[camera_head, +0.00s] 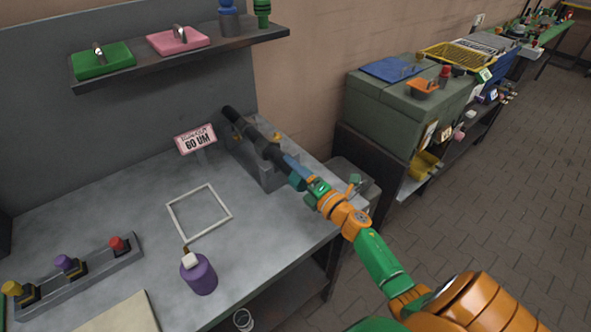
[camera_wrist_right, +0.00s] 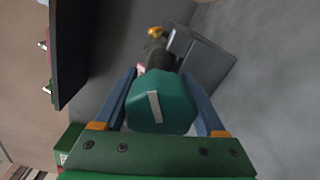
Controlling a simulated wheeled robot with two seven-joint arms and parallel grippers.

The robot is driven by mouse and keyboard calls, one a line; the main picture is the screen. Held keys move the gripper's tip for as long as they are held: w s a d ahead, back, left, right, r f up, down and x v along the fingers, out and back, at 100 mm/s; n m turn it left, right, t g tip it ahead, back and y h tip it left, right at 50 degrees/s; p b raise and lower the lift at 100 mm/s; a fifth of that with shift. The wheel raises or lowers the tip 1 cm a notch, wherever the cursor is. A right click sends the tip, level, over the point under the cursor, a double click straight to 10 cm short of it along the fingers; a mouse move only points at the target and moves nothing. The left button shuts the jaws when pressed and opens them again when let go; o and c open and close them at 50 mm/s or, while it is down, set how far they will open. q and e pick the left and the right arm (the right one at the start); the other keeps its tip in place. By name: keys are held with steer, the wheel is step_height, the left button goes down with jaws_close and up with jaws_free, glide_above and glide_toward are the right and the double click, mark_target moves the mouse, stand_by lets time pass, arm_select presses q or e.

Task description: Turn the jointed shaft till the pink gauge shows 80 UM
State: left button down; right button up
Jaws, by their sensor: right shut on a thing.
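The pink gauge (camera_head: 196,140) is a small tilted sign on the bench and reads 60 UM. The jointed shaft (camera_head: 252,135) is black and lies in a grey stand (camera_head: 272,176) right of the gauge. A teal end knob (camera_head: 297,181) sits at its near end. My right gripper (camera_head: 294,170) is shut on this knob, coming from the right. In the right wrist view, the knob (camera_wrist_right: 160,108) fills the space between the two blue fingers, and a pale mark shows on its face. My left gripper is not in view.
A white square frame (camera_head: 199,212) and a purple canister (camera_head: 199,276) stand on the bench. A rack (camera_head: 80,270) with coloured knobs is at the left. A shelf (camera_head: 180,53) holds green and pink trays. A green-grey cabinet (camera_head: 405,105) stands at the right.

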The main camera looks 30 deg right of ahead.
stand_by(0.5)
steer(key=o, duration=1.3)
steer(key=shift+w, duration=0.1)
steer(key=s, duration=0.7)
steer(key=shift+s+d+b, duration=0.1)
steer(key=shift+d+b, duration=0.15)
steer(key=shift+b, duration=0.05)
